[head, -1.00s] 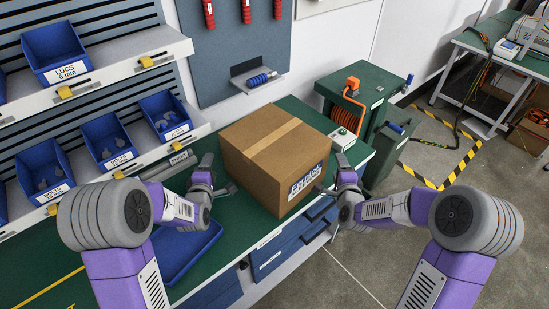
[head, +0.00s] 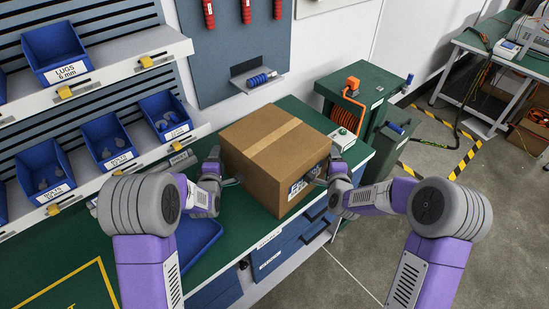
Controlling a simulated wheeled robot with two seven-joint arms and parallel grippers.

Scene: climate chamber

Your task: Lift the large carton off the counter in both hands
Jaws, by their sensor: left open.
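The large carton (head: 262,165) is a closed brown box with a tan tape strip along its top and a printed label on its front right face. It sits on the green counter (head: 60,260). My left gripper (head: 232,181) is open at the carton's left side, its fingertips close to the cardboard; I cannot tell if they touch. My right gripper (head: 322,180) is at the carton's right face, over part of the label. Its fingers are small and partly hidden, so its opening is unclear.
A blue tray (head: 200,243) lies on the counter below my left gripper. Blue bins (head: 107,140) line the shelves at left. A green cabinet with an orange cable reel (head: 345,109) stands behind the carton to the right. Open floor (head: 440,155) lies at right.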

